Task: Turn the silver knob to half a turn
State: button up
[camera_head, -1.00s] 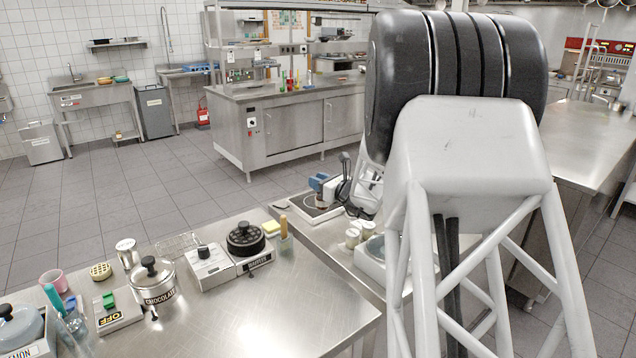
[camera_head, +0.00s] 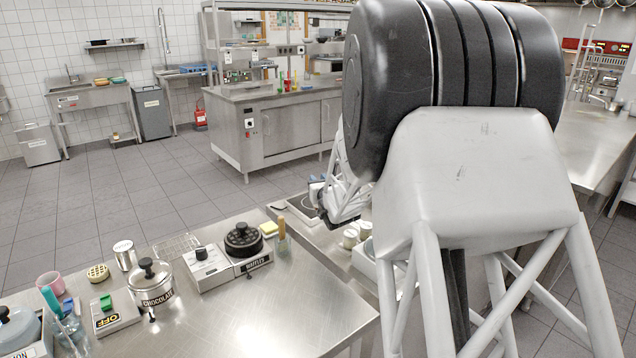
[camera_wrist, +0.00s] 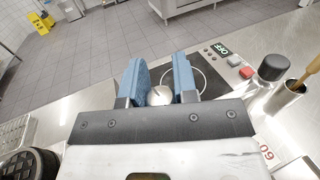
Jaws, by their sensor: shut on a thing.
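A small silver, rounded knob (camera_wrist: 158,96) shows between the two blue fingers of my gripper (camera_wrist: 159,84) in the wrist view. The fingers stand on either side of it, and my gripper is shut on it. Its lower part is hidden by the gripper body. Behind it is a black plate with a pale ring (camera_wrist: 205,82). In the head view my gripper (camera_head: 317,190) is at this black-topped unit (camera_head: 299,207) on the back counter; my arm covers much of it, and the knob cannot be made out there.
White jars (camera_head: 351,238) stand close to my arm. A chocolate pot (camera_head: 151,283) stands on the front counter.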

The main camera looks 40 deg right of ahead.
jog(key=shift+h, duration=0.3)
jog(key=o, duration=0.9)
jog(key=shift+o, duration=0.2)
jog(key=shift+s, duration=0.15)
jog(key=v, duration=0.7)
jog(key=shift+s+a, duration=0.15)
jog(key=shift+s, duration=0.05)
jog(key=shift+r, duration=0.1)
